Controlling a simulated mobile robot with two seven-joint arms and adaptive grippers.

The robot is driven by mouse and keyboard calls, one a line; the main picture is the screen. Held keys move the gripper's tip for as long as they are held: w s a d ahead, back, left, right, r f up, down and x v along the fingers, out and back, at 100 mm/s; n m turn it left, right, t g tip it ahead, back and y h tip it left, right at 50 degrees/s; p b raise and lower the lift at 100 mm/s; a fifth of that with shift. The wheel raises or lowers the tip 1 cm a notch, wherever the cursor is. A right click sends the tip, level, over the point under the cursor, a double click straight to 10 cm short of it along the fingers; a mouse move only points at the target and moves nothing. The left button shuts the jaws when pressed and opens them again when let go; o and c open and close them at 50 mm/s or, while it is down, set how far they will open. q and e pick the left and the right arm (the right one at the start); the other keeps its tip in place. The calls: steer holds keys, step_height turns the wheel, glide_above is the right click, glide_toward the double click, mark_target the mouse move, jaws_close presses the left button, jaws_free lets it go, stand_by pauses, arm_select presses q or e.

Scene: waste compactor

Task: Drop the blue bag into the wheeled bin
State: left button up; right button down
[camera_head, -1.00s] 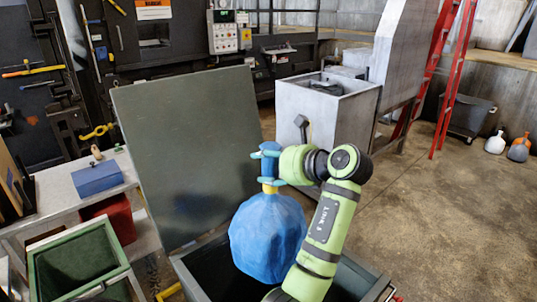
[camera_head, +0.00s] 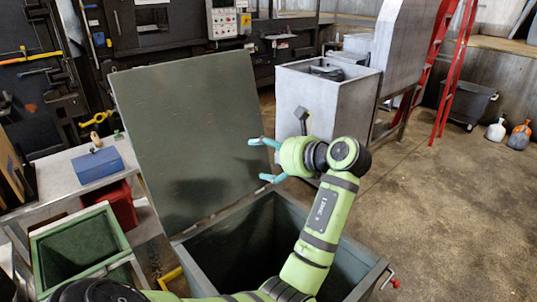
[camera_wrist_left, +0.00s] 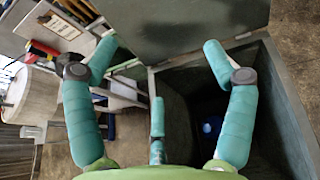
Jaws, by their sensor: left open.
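The wheeled bin (camera_head: 192,270) is a dark green container at the bottom centre of the head view, with its lid (camera_head: 185,130) tilted up behind it. My left gripper (camera_head: 264,160) is open and empty above the bin's opening. In the left wrist view its fingers (camera_wrist_left: 160,65) are spread with nothing between them. The blue bag shows only as a small blue patch (camera_wrist_left: 208,127) deep inside the dark bin in the left wrist view. The rest of the bag is hidden. My right gripper is not in view.
A smaller green open bin (camera_head: 80,245) stands at the lower left. A grey metal cabinet (camera_head: 325,100) stands behind the bin, and a red ladder (camera_head: 455,75) is further right.

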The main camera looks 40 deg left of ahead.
arm_select(q)
steer(key=v, duration=1.2)
steer(key=shift+d+r, duration=0.1)
